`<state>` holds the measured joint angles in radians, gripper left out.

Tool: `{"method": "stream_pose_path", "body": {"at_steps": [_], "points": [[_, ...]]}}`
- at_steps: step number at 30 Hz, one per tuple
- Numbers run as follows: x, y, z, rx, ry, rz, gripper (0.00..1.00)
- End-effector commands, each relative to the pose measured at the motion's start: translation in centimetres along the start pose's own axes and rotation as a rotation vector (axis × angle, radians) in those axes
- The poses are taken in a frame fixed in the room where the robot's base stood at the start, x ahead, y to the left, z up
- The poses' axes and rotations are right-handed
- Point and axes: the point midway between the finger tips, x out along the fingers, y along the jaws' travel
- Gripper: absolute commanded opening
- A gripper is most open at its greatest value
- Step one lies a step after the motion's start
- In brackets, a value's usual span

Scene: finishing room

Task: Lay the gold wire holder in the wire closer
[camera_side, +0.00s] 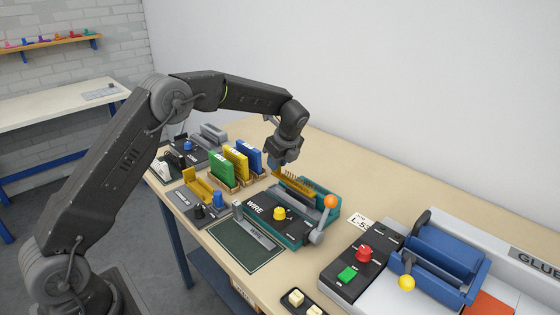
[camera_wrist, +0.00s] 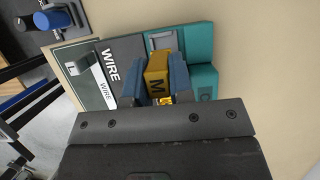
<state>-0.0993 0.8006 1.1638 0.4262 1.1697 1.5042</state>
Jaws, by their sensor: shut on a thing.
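The gold wire holder (camera_side: 294,183) is a comb-like bar at the back of the wire closer (camera_side: 265,222). In the wrist view the gold holder (camera_wrist: 157,66), marked M, sits between my two blue fingers. My gripper (camera_side: 279,169) is shut on it, pointing down; the wrist view shows my gripper (camera_wrist: 158,88) over the closer's teal bed (camera_wrist: 199,45). The closer has a black WIRE panel, a yellow button (camera_side: 279,213) and a lever with an orange ball (camera_side: 330,201). Whether the holder touches the bed cannot be told.
Green (camera_side: 221,168), yellow and blue upright holders stand in wooden racks left of the closer. A dark machine (camera_side: 190,207) with a yellow part is nearer the front left. A blue-and-grey glue machine (camera_side: 445,255) stands right. The bench behind the closer is clear.

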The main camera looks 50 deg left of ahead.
Motion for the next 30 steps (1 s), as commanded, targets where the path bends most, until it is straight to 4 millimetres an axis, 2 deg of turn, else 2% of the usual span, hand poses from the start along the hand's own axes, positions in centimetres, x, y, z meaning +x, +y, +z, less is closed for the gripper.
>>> {"method": "stream_pose_path", "body": {"at_steps": [6, 12, 30], "points": [[2.3, 0.0, -1.0, 0.001, 0.000, 0.001, 0.00], [3.6, 0.0, -1.6, 0.000, 0.000, 0.000, 0.00], [4.1, 0.0, -1.8, -0.001, 0.000, 0.000, 0.00]]}}
